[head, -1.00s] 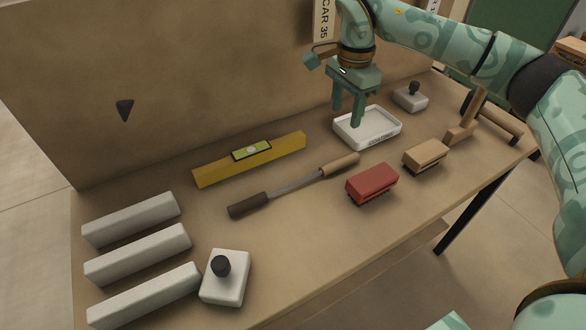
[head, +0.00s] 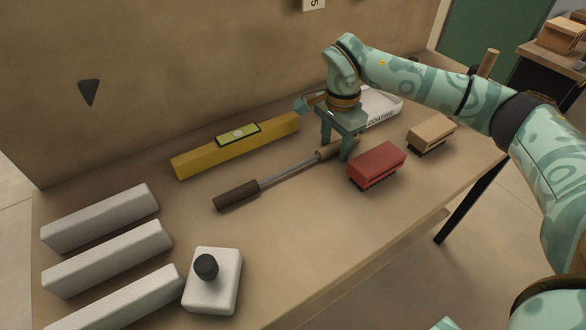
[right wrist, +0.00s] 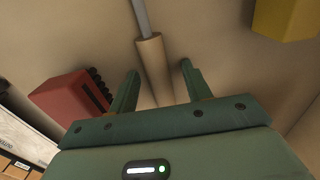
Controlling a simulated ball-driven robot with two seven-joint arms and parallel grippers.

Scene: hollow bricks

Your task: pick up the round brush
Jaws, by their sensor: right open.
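The round brush (head: 287,173) lies slantwise on the workbench, with a dark cylindrical head at the left, a thin metal rod and a wooden handle at the right. My right gripper (head: 335,150) points down over the wooden handle. It is open. In the right wrist view the handle (right wrist: 153,62) lies between the two spread fingers, and I see no finger closed on it. Whether the fingers touch the handle cannot be told. Part of the handle is hidden by the gripper in the head view. My left gripper is not in view.
A red block brush (head: 376,163) sits close to the right of the gripper. A yellow level (head: 235,146) lies behind the rod. Grey bars (head: 100,217) and a white block with a black knob (head: 213,285) are at front left.

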